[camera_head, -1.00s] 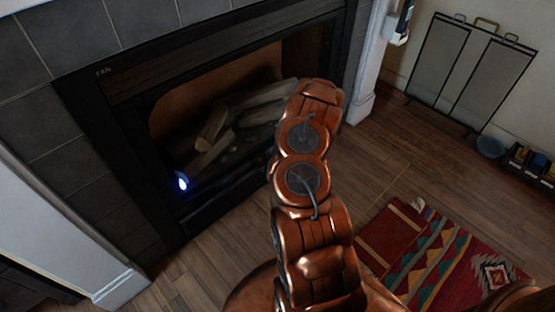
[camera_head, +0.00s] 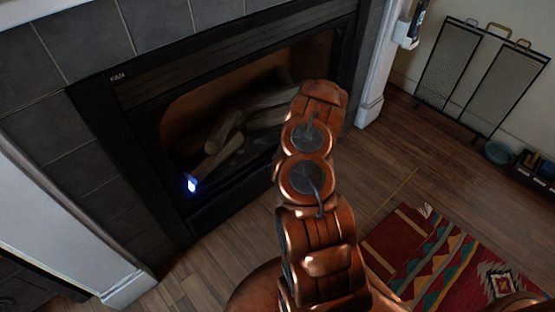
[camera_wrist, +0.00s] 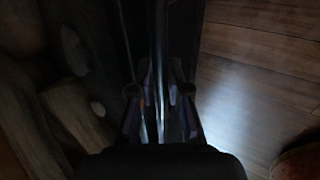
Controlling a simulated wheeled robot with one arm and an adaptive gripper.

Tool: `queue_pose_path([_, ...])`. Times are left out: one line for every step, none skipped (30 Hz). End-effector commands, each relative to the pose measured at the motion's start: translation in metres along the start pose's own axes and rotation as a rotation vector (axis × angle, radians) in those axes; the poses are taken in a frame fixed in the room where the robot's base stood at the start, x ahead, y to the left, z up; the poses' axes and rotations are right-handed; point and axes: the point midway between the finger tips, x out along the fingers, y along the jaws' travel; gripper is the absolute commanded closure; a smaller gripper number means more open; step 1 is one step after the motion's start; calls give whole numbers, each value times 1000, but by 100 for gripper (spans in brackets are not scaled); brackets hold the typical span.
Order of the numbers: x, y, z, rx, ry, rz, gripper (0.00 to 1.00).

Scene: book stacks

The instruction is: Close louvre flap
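The fireplace front has a dark slatted band (camera_head: 225,68) above its opening and a dark lower strip (camera_head: 238,197) under it. I cannot tell for certain which is the louvre flap, or how far it stands open. In the head view my copper arm hides my gripper. In the wrist view my gripper (camera_wrist: 161,82) has its two fingers apart, one on each side of a thin shiny edge or bar (camera_wrist: 160,35) at the fireplace's lower front. The view is dark, and I cannot tell whether the fingers touch it.
Logs (camera_head: 245,118) lie in the firebox, with a small blue light (camera_head: 191,185) at its left. A patterned rug (camera_head: 425,255) lies at the lower right. A folding screen (camera_head: 480,72) stands by the back wall.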

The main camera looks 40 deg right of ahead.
Motion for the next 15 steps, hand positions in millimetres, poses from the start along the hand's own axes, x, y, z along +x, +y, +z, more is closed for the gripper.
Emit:
queue_pose_path([0, 0, 0, 0, 0, 0, 76])
queue_pose_path([0, 0, 0, 0, 0, 0, 73])
queue_pose_path([0, 0, 0, -1, 0, 0, 68])
queue_pose_path([0, 0, 0, -1, 0, 0, 65])
queue_pose_path([0, 0, -1, -1, 1, 0, 63])
queue_pose_path([0, 0, -1, -1, 1, 0, 63])
queue_pose_path([0, 1, -1, -1, 1, 0, 63])
queue_pose_path([0, 1, -1, -2, 1, 0, 63])
queue_pose_path([0, 1, -1, -2, 1, 0, 63])
queue_pose_path([0, 1, -1, -2, 1, 0, 63])
queue_pose_path([0, 1, -1, -2, 1, 0, 63])
queue_pose_path([0, 1, -1, -2, 1, 0, 63])
queue_pose_path([0, 1, -2, -2, 1, 0, 63])
queue_pose_path([0, 1, -1, -2, 1, 0, 63])
queue_pose_path([-1, 1, -1, -2, 1, 0, 63])
